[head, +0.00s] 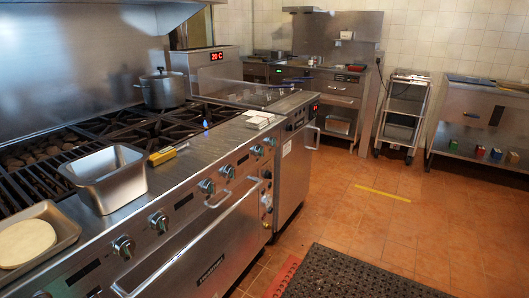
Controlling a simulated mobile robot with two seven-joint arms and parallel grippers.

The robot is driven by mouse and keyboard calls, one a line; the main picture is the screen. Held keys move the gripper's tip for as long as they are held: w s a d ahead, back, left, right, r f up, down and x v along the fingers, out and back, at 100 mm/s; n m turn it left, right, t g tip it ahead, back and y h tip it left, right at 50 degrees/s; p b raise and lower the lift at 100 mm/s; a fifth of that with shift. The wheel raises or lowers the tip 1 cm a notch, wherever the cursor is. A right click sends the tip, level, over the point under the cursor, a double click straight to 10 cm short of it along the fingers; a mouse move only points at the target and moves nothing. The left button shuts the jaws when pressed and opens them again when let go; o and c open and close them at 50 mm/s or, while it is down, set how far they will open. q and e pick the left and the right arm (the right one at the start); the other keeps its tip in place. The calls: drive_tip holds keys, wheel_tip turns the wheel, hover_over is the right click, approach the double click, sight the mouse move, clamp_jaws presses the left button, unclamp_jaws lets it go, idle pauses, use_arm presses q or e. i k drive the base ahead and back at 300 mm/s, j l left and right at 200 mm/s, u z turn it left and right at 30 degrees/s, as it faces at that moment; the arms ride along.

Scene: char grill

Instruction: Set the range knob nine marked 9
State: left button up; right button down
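A row of round metal range knobs runs along the front panel of the steel range (190,255). The knobs recede from the lower left toward the middle. A near knob (123,247) and a second knob (158,222) are largest. Farther along are a third knob (206,187), a fourth knob (227,171) and smaller ones, including a far knob (257,151). Another knob is cut by the bottom edge at the left. The number marks are too small to read, so I cannot tell which knob is nine. Neither of my grippers is in view.
A steel pan (108,178) and a tray (40,250) with a pale round piece stand on the range's left part. A lidded pot (163,89) stands on the back burners. Oven handles (190,245) jut out below the knobs. A dark mat (350,272) lies on the open tiled floor.

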sight(259, 150)
drive_tip(key=i+l+u, duration=0.1)
drive_tip(key=i+l, duration=0.15)
drive_tip(key=i+l+u, duration=0.1)
drive_tip(key=i+l, duration=0.15)
drive_tip(key=l, duration=0.2)
drive_tip(key=i+l+u, duration=0.1)
drive_tip(key=i+l, duration=0.15)
drive_tip(key=l, duration=0.15)
drive_tip(key=i+l+u, duration=0.1)
drive_tip(key=i+l, duration=0.15)
drive_tip(key=l, duration=0.15)
